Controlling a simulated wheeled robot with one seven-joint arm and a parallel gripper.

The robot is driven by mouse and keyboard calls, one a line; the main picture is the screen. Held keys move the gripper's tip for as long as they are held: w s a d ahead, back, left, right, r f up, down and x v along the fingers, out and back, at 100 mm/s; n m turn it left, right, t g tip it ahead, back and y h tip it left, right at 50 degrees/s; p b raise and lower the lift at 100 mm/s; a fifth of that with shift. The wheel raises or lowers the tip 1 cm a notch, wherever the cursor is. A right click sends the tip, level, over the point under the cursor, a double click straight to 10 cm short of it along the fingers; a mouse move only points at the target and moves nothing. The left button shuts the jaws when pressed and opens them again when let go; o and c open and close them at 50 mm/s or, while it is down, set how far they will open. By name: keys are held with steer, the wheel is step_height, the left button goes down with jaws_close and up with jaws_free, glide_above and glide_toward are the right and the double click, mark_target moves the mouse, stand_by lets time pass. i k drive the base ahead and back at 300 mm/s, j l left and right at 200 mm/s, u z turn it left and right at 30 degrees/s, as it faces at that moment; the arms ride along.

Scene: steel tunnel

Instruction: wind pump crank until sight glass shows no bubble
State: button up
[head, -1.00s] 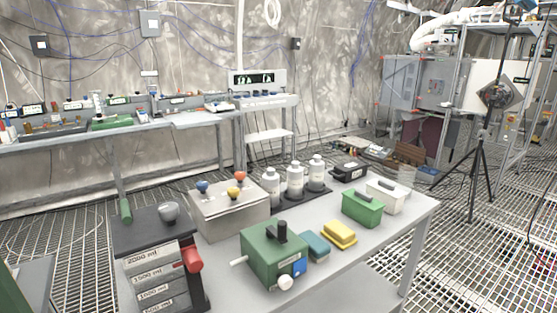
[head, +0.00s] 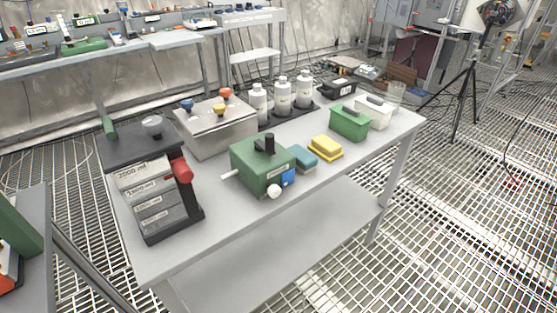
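A green box (head: 262,165) stands on the grey table, with a black upright knob (head: 265,144) on top, a white round knob (head: 274,191) low on its front, a blue part (head: 288,177) beside that and a white rod (head: 230,174) at its left. It may be the pump; I cannot make out a sight glass or bubble. A dark unit (head: 148,190) left of it has volume labels such as 2000 ml, a red handle (head: 182,170) and a grey ball knob (head: 152,126) on top. My gripper is not in view.
The table (head: 240,225) also holds a metal box (head: 217,130) with coloured knobs, white bottles (head: 283,98), teal (head: 303,158) and yellow (head: 325,147) blocks, and a green case (head: 350,122). A tripod (head: 468,95) stands right on the open grating floor (head: 460,240).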

mark_target(268, 147)
steer(key=i+u, duration=0.25)
steer(key=i, duration=0.25)
steer(key=i+l+u, duration=0.15)
steer(key=i+u, duration=0.15)
steer(key=i, duration=0.2)
